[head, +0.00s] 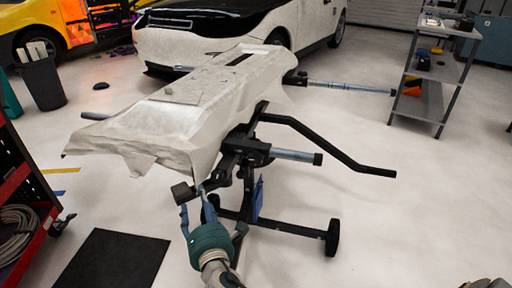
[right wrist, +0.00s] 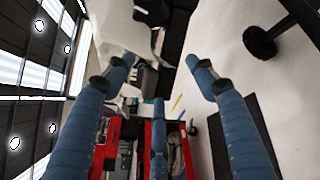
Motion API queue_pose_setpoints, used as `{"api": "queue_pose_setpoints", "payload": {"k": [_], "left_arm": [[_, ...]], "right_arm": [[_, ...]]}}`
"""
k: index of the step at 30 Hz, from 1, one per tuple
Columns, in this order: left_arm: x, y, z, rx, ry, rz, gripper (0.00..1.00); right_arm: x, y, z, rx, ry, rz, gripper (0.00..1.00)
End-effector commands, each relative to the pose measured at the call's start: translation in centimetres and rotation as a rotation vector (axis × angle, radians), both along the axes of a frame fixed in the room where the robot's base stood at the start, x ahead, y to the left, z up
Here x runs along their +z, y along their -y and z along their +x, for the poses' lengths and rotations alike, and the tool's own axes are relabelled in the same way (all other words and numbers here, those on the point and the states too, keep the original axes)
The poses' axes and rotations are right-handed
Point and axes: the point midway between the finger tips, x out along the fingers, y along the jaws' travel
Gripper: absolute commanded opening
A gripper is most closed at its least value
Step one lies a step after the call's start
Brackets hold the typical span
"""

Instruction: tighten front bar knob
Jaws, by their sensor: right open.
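A black wheeled stand (head: 246,149) holds a long part draped in pale wrap (head: 180,105). A black knob-like end (head: 181,192) sticks out at the stand's near left, below the wrap's edge; I cannot tell for certain that it is the front bar knob. My right gripper (head: 194,201), with blue fingers and a teal wrist, is just below and right of this end. Its fingers are spread, with nothing clearly between them. The right wrist view also shows the right gripper (right wrist: 160,68) open. My left gripper is not in view.
A red tool cart (head: 40,225) stands at the left and a dark mat (head: 108,258) lies on the floor. Padded bars (head: 296,156) and a bent black handle (head: 335,148) reach right from the stand. Open floor lies right; a shelf cart (head: 432,90) stands farther back.

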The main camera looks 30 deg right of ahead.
Motion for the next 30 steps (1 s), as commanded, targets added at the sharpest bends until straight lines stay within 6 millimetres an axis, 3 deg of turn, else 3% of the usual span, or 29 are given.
{"api": "queue_pose_setpoints", "payload": {"k": [3,6,9,12,17,30], "left_arm": [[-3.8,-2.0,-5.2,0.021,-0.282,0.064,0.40],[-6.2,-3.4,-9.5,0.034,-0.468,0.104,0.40],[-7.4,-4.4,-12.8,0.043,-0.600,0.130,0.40],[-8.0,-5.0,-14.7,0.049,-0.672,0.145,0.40],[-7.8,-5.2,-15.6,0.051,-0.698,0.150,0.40],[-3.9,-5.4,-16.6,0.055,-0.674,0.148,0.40]], "right_arm": [[1.7,5.1,-0.2,-0.204,-0.097,-0.342,0.56],[3.1,8.5,-1.3,-0.351,-0.169,-0.558,0.56],[4.4,10.5,-2.4,-0.456,-0.221,-0.697,0.56],[5.2,11.7,-3.2,-0.518,-0.252,-0.773,0.56],[5.4,12.9,-2.7,-0.546,-0.264,-0.803,0.56],[5.3,18.2,2.9,-0.543,-0.263,-0.799,0.56]]}}
